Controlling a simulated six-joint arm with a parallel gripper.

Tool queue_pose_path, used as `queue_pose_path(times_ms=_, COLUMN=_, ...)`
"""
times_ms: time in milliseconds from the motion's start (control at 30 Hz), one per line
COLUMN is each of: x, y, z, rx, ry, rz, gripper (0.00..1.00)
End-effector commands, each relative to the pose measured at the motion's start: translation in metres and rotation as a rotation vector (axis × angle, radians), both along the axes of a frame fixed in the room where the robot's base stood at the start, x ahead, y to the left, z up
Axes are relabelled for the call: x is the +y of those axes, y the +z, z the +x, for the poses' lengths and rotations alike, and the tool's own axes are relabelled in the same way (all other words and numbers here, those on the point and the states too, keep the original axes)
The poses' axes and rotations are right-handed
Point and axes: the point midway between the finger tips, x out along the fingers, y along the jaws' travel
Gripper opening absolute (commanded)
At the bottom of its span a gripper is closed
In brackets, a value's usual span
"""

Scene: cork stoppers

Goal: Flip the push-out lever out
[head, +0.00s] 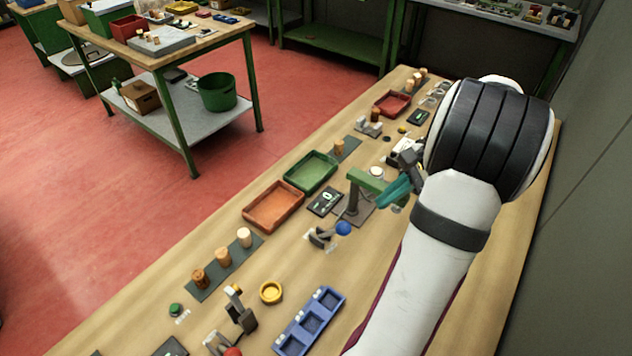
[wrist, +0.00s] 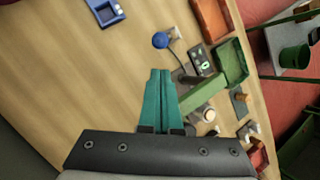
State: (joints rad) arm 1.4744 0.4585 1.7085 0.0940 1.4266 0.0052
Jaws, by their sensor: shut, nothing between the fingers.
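My gripper (head: 395,192) has teal fingers that are shut and empty. They point down-left, just right of a device with a green arm (head: 366,180) on a grey post and base (head: 352,208). In the wrist view my shut fingers (wrist: 160,72) lie left of the green arm (wrist: 203,93); I cannot tell whether they touch it. A blue ball knob (head: 343,228) sits beside a small grey bracket (head: 319,238) in front of the base; the knob also shows ahead of my fingertips in the wrist view (wrist: 160,40). Which part is the push-out lever is unclear.
A small display (head: 325,201), a green tray (head: 311,171) and an orange tray (head: 273,206) stand left of the device. Corks (head: 222,257) stand on a dark strip. A blue tray (head: 309,321) and yellow ring (head: 271,291) lie nearer. Bare wood lies right of the knob.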

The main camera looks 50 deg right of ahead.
Motion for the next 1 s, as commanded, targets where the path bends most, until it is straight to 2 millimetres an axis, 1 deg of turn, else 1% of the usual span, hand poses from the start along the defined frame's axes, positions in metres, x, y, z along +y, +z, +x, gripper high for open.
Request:
queue_pose_path(times_ms=33, x=-0.004, y=-0.002, z=-0.005, rx=-0.003, ry=-0.018, rz=0.003, gripper=0.0)
queue_pose_path(times_ms=100, x=-0.006, y=-0.003, z=-0.007, rx=-0.004, ry=-0.025, rz=0.003, gripper=0.0)
queue_pose_path(times_ms=333, x=-0.005, y=-0.003, z=-0.006, rx=-0.004, ry=-0.023, rz=0.002, gripper=0.0)
queue_pose_path(times_ms=433, x=-0.004, y=-0.007, z=-0.003, rx=-0.003, ry=-0.022, rz=0.004, gripper=0.0)
queue_pose_path(times_ms=533, x=0.0, y=-0.021, z=0.003, rx=-0.004, ry=-0.02, rz=0.005, gripper=0.0)
queue_pose_path(times_ms=800, x=0.011, y=-0.069, z=0.027, rx=-0.003, ry=-0.021, rz=0.006, gripper=0.0)
queue_pose_path(times_ms=900, x=0.013, y=-0.08, z=0.033, rx=-0.003, ry=-0.021, rz=0.004, gripper=0.0)
queue_pose_path(times_ms=1000, x=0.015, y=-0.087, z=0.036, rx=-0.003, ry=-0.023, rz=0.004, gripper=0.0)
